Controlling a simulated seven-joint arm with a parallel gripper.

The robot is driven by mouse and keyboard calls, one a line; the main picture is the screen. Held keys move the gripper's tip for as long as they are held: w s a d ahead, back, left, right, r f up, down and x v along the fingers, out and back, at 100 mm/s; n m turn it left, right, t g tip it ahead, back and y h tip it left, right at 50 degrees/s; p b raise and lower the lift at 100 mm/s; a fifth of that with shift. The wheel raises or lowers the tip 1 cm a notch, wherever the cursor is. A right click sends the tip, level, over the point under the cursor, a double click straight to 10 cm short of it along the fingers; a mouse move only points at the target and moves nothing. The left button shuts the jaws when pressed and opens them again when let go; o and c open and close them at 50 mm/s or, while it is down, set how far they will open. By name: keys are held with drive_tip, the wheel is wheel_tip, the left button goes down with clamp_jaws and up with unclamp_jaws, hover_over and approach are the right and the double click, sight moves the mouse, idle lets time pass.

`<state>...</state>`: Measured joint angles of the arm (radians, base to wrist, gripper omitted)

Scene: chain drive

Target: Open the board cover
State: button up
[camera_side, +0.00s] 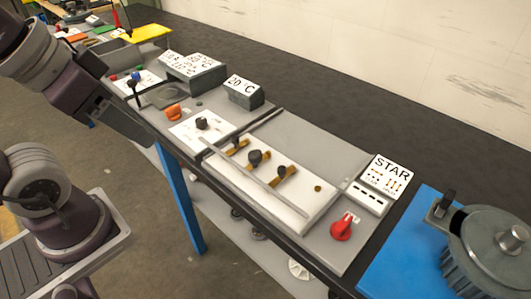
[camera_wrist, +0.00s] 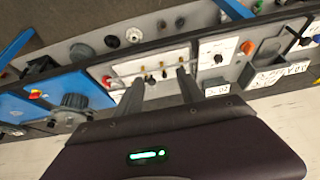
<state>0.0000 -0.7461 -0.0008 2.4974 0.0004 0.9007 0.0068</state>
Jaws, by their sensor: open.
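A white board (camera_side: 300,205) with dark-knobbed sliders in brown slots is set in the long grey bench panel in the side view; it also shows in the wrist view (camera_wrist: 165,58). A thin pale bar (camera_side: 245,178) runs lengthwise over the board. A flat grey plate (camera_side: 315,145) lies just behind it. I cannot tell which of these parts form the cover. My gripper (camera_side: 140,132) is at the left in the side view, partly cut off by the angle. In the wrist view my gripper (camera_wrist: 160,76) has its two fingers apart and nothing between them, pointing toward the board.
A red knob (camera_side: 342,227) and a STAR-labelled block (camera_side: 388,174) sit right of the board. A smaller white panel (camera_side: 200,130) and grey temperature-labelled blocks (camera_side: 243,92) stand to its left. A motor (camera_side: 490,245) rests on a blue plate (camera_side: 400,250) at the right.

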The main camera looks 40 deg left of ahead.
drive_tip(key=w+m+g, duration=0.1)
drive_tip(key=w+m, duration=0.3)
drive_tip(key=w, duration=0.1)
drive_tip(key=m+g, duration=0.4)
drive_tip(key=m, duration=0.9)
hover_over(255, 152)
drive_tip(key=f, duration=0.7)
drive_tip(key=shift+s+f, duration=0.15)
drive_tip(key=shift+s, duration=0.1)
drive_tip(key=shift+m+g, duration=0.3)
drive_tip(key=shift+m, duration=0.2)
wheel_tip(255, 152, down, 7)
drive_tip(key=shift+w+r, duration=0.15)
drive_tip(key=shift+f, duration=0.45)
clamp_jaws()
drive_tip(key=shift+r, duration=0.1)
